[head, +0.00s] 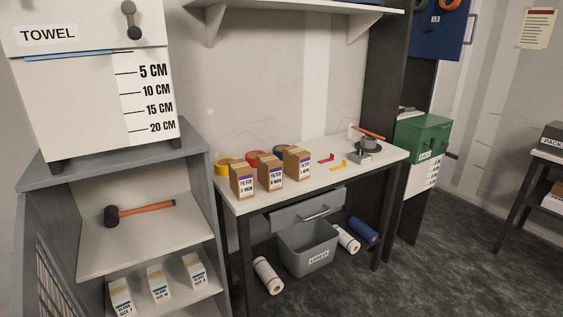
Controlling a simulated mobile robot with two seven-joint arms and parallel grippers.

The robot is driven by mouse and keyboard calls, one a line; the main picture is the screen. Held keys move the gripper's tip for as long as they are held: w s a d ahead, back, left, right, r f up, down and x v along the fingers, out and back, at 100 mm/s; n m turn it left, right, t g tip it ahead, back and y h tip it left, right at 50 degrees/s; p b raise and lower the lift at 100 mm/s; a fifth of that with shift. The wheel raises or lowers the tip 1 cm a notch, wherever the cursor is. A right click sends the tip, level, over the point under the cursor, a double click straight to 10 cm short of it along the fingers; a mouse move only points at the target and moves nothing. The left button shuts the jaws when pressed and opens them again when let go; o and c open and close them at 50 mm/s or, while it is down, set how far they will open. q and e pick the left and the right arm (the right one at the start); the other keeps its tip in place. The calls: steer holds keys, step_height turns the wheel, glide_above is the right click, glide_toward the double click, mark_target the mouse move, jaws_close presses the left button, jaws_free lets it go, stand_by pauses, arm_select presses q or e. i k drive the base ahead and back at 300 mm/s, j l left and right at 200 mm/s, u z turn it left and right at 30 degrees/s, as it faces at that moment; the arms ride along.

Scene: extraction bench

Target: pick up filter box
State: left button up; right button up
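Three brown filter boxes with white labels stand upright in a row near the front left of the white bench (330,187). The left filter box (241,180) is nearest the bench's left edge. The middle filter box (269,172) and the right filter box (297,163) stand beside it with small gaps. Their labels read FILTER with a micron size too small to read surely. Neither of my grippers is in the head view.
Tape rolls, yellow (226,164) among them, lie behind the boxes. Red and yellow small pieces lie right of them. A grey bin (308,247) stands under the bench. A grey shelf unit (190,141) with a towel dispenser (95,80) stands at left. Dark floor is clear at right.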

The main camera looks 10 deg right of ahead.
mark_target(270, 168)
steer(key=i+l, duration=0.55)
steer(key=l, duration=0.25)
steer(key=i+l+u, duration=0.1)
steer(key=i+l, duration=0.2)
steer(key=l, duration=0.15)
steer(key=i+l, duration=0.25)
steer(key=l, duration=0.15)
